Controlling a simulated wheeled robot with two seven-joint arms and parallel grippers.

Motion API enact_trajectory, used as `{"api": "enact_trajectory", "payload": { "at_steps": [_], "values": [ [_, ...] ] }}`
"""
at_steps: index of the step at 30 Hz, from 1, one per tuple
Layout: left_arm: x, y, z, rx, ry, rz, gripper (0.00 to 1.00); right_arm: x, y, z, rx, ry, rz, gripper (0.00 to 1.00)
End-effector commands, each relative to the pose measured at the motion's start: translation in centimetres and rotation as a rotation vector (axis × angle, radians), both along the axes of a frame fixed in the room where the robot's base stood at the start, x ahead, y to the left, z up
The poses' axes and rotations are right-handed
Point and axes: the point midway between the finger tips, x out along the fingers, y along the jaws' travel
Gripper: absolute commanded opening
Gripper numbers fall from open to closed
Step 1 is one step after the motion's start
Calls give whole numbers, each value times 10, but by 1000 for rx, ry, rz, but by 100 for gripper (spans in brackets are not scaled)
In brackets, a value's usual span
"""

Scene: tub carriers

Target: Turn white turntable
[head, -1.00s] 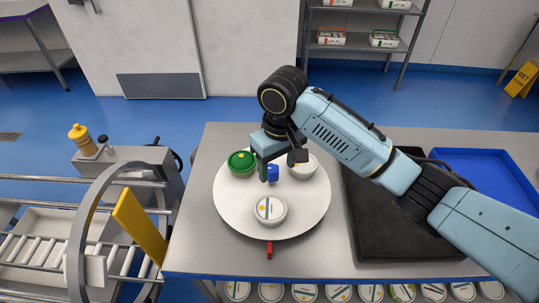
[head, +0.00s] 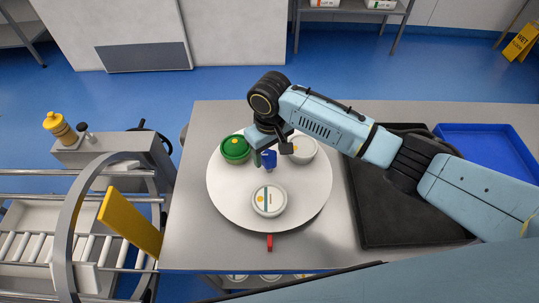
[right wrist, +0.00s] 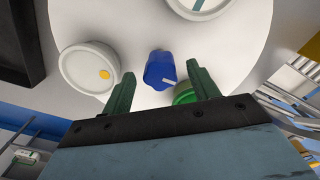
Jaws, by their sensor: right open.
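The white turntable (head: 229,204) lies on a steel table. A blue knob (head: 269,160) stands at its middle, and it also shows in the right wrist view (right wrist: 160,70). Around the knob are a green tub (head: 235,148), a plain white tub with an orange dot (head: 303,149) and a white tub with a striped lid (head: 269,200). My right gripper (head: 271,153) is open just over the knob. In the right wrist view its green fingers are apart, with the knob between and a little beyond their tips. My left gripper is not in view.
A red marker (head: 269,242) sits at the turntable's front edge. A black tray (head: 400,230) and a blue tray (head: 480,145) lie to the right. A roller conveyor with a grey arch (head: 70,225) and yellow flap (head: 130,223) stands left. A pale blue part of mine crosses the bottom right.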

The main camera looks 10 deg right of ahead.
Motion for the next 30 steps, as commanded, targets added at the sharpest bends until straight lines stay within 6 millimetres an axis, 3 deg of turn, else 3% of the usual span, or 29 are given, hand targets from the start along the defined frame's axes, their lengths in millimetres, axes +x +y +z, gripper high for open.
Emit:
{"api": "enact_trajectory", "payload": {
  "at_steps": [4, 15, 27, 30],
  "values": [
    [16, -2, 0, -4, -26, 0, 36, 0, 0, -16, -1, 0, 1, 60],
    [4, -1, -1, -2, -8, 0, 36, 0, 0, -21, 0, -1, 1, 60],
    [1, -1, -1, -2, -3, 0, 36, 0, 0, -21, 0, -1, 0, 9],
    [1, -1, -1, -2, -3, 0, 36, 0, 0, -21, 0, -1, 0, 0]
  ]
}}
